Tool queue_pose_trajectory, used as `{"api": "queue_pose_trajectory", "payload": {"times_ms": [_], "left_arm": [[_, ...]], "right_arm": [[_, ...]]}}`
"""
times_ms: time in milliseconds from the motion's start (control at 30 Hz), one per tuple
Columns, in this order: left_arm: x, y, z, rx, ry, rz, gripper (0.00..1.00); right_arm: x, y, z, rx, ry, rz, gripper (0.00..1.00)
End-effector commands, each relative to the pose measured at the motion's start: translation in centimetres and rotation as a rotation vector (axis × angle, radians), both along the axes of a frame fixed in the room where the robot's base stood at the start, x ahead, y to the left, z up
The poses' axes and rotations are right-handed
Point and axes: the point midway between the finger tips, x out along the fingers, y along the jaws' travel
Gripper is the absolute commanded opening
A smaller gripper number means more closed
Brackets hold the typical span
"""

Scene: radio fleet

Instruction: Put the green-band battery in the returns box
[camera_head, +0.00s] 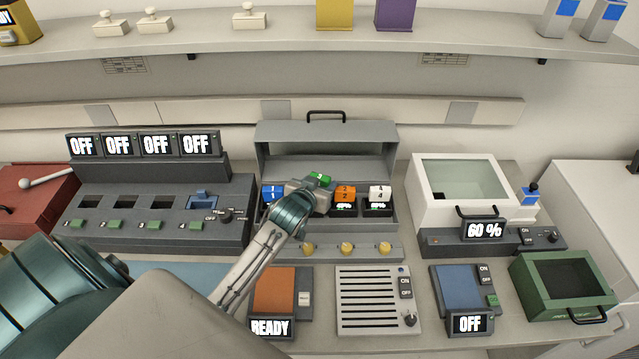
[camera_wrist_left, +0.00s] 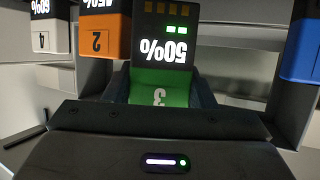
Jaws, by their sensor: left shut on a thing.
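The green-band battery (camera_head: 320,178) has a dark body, a green end marked 3 and a 50% display. It also shows in the left wrist view (camera_wrist_left: 162,88), upside down, with gold contacts at the top. My left gripper (camera_head: 308,196) is shut on its green end, a finger on each side. The battery sits higher than its neighbours in the grey open-lidded case (camera_head: 325,133); the gripper hides its lower part in the head view. No box has a readable returns label; a green box (camera_head: 524,287) with a dark opening and handle stands at lower right. My right gripper is out of view.
Blue 1 (camera_head: 273,193), orange 2 (camera_head: 345,193) and white 4 (camera_head: 380,192) batteries stand close by in the case. A white box (camera_head: 425,205) with a 60% display stands between case and green box. A red box (camera_head: 30,205) is far left.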

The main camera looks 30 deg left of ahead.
Motion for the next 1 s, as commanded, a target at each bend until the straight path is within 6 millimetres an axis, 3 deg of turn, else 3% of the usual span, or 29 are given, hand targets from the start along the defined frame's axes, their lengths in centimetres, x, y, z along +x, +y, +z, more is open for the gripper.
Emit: {"api": "queue_pose_trajectory", "payload": {"times_ms": [533, 567, 633, 1000], "left_arm": [[-0.4, 0.0, -2.3, -0.002, 0.024, 0.002, 0.25], [-0.4, 0.0, -2.4, -0.003, 0.025, 0.003, 0.56], [-0.4, 0.0, -2.4, -0.003, 0.025, 0.003, 0.70], [-0.4, 0.0, -2.4, -0.002, 0.026, 0.002, 0.72]], "right_arm": [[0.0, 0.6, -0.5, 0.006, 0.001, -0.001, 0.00], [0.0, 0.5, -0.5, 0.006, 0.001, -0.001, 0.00], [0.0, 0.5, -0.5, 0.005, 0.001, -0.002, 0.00], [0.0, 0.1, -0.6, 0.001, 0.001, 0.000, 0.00]]}}
